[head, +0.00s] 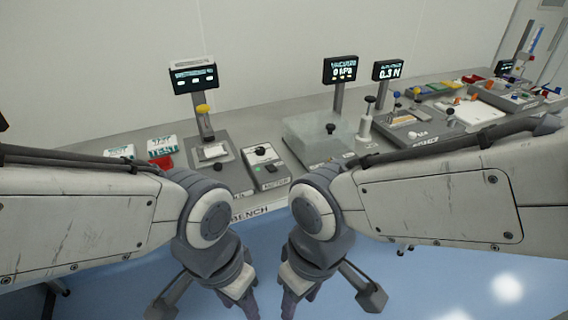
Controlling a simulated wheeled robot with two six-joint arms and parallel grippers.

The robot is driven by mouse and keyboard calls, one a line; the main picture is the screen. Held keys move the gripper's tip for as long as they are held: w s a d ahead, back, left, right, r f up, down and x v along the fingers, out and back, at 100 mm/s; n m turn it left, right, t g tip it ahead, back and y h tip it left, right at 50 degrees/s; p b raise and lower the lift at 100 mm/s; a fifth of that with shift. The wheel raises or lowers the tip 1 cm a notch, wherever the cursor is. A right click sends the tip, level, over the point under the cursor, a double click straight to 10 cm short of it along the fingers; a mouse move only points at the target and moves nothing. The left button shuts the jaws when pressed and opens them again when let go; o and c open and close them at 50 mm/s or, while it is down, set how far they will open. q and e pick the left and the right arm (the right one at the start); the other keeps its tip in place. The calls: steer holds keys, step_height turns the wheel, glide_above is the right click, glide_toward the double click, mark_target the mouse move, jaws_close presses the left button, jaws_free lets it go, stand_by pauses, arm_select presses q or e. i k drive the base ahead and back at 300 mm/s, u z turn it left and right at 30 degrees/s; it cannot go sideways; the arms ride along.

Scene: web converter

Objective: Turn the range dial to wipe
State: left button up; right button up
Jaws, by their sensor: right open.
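A small grey box (266,172) with a "MOTOR" label stands near the front edge of the bench. A round dial with a dark knob (262,152) is on its upper face, above a green button (271,168). I cannot read any marks at the dial, nor tell if this is the range dial. My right gripper (292,304) is open and empty, low in front of the bench, away from the box. My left gripper (242,300) hangs beside it, also below the bench edge. Its fingertips are hard to make out.
Left of the box stands a device with a yellow knob (203,110) and a screen (194,75). To the right are a clear box (318,138) with a black knob (331,128) and a "0 kPa" screen (341,69). Several trays and small parts crowd the bench's right end.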

mark_target(260, 151)
steer(key=u, duration=1.85)
steer(key=i, duration=0.85)
steer(key=z, duration=1.85)
steer(key=i, duration=0.5)
steer(key=z, duration=0.05)
